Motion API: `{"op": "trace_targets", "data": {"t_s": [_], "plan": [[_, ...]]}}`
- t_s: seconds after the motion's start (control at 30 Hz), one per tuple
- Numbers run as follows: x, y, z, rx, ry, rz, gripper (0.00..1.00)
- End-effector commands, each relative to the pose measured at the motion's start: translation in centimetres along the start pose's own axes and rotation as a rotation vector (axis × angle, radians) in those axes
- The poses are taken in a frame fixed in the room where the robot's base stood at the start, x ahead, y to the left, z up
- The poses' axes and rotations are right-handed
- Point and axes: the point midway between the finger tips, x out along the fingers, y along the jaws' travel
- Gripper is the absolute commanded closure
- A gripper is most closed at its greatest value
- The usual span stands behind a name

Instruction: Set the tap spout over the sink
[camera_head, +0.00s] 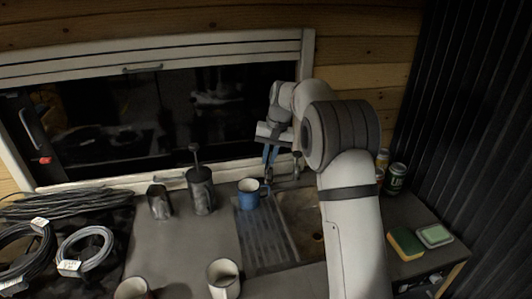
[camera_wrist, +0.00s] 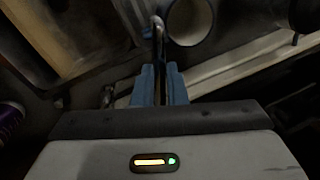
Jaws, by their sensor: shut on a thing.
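The tap spout (camera_wrist: 157,35) is a thin metal tube with a bent end. My gripper (camera_wrist: 160,72) has its blue fingers shut on it, and the spout's end reaches out past the fingertips. In the head view my gripper (camera_head: 269,162) points down behind the counter's drainer, and the spout (camera_head: 284,186) runs low towards the blue mug, near the edge between drainer and sink. The sink (camera_head: 303,222) is a brownish basin right of the drainer, partly hidden by my arm. It also shows at the upper left of the wrist view (camera_wrist: 42,38).
A blue mug (camera_head: 249,194) stands on the ribbed drainer (camera_head: 265,240), close left of the spout. A dark grinder-like pot (camera_head: 200,190) stands further left. Cans (camera_head: 396,178) and a sponge (camera_head: 405,243) lie right of my arm. The window frame (camera_head: 120,184) runs behind.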

Motion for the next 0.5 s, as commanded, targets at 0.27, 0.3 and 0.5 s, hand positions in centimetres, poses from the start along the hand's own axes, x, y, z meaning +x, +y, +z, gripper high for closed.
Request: {"op": "trace_targets", "data": {"t_s": [0.27, 0.3, 0.5], "plan": [[-0.7, 1.8, -0.4, -0.263, -0.052, -0.004, 1.00], [-0.7, 2.0, -0.6, -0.300, -0.060, -0.004, 1.00], [-1.0, 3.4, -1.2, -0.489, -0.096, -0.002, 1.00]]}}
